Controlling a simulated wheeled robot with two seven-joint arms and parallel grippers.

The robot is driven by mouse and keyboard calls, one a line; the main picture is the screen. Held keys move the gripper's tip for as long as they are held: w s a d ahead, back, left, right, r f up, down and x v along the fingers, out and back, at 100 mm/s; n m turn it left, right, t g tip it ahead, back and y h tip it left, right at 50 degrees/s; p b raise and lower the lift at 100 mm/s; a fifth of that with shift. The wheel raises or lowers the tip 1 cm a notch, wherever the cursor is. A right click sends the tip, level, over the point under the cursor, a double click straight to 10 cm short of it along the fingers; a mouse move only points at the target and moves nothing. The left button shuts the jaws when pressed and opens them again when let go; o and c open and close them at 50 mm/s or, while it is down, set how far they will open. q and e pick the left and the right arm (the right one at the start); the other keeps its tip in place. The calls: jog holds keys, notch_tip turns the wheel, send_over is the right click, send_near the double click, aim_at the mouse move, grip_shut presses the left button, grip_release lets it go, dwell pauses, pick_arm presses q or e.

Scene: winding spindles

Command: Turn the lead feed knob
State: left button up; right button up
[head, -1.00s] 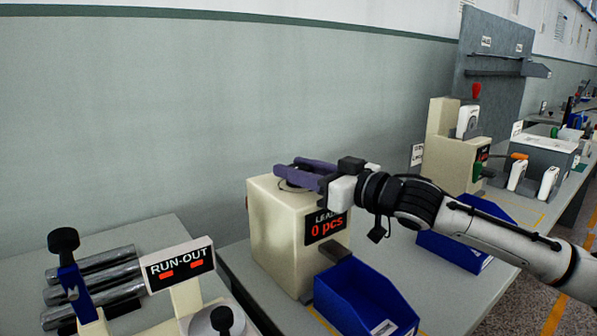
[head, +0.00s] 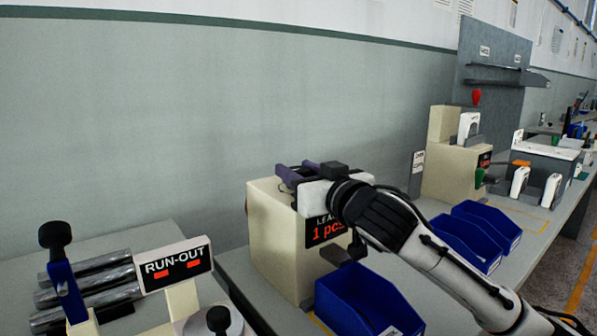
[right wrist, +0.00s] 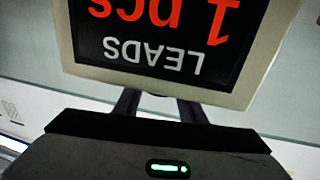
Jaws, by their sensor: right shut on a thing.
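The cream lead feeder (head: 278,245) stands on the bench in the head view, with its dark LEADS display (head: 325,228) reading "1 pcs" in red. The display also shows upside down in the right wrist view (right wrist: 165,35). My right gripper (head: 295,172) lies across the top of the feeder, its purple fingers shut on the feed knob. The knob is hidden by the fingers and wrist. In the right wrist view the dark fingers (right wrist: 158,106) run behind the feeder's edge, and their tips are hidden. My left gripper is not in view.
A blue bin (head: 365,305) stands under the feeder's dark chute (head: 343,250). More blue bins (head: 487,225) are to the right, partly behind my right arm. A RUN-OUT gauge (head: 178,264) and metal rolls (head: 88,280) are at the left. Another cream machine (head: 450,170) stands further back.

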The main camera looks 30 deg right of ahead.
jog(key=o, duration=1.1)
jog(key=shift+c, duration=0.2)
send_over(328, 225)
jog(key=s+a, duration=0.1)
jog(key=shift+s+a, duration=0.1)
jog(key=shift+s, duration=0.05)
